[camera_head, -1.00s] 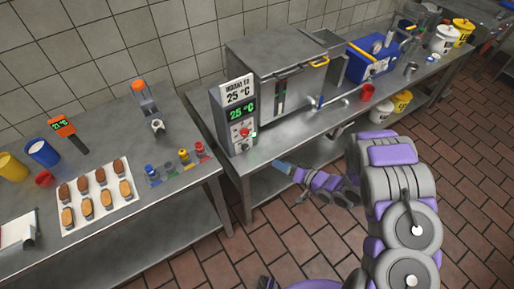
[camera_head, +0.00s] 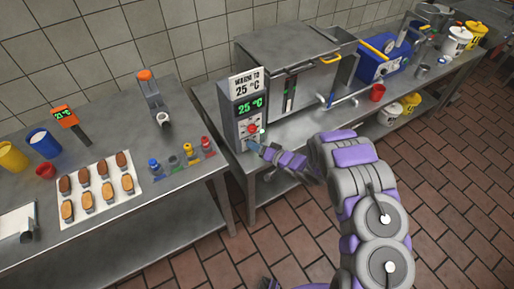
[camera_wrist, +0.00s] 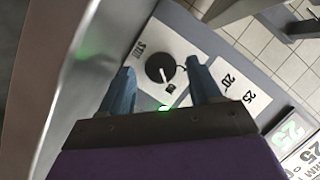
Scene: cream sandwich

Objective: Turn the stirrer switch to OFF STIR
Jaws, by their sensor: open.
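The stirrer switch (camera_wrist: 160,68) is a round black knob with a pale pointer mark, on a white label plate, in the wrist view. Small lettering sits on both sides of it; I cannot read clearly which word the mark points to. My gripper (camera_head: 256,147) is at the lower front of the grey control box (camera_head: 229,112) in the head view and covers the switch there. In the wrist view its two blue fingers are open, one on each side of the knob. Contact with the knob cannot be told. A green light (camera_wrist: 165,107) glows by the fingers.
A dial plate marked 20 and 25 (camera_wrist: 233,84) lies beside the right finger. A red knob (camera_head: 252,128) and a green 25 °C display (camera_head: 251,104) are above my gripper. The steel machine (camera_head: 292,75) stands behind. A tray of éclairs (camera_head: 112,205) is on the left table.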

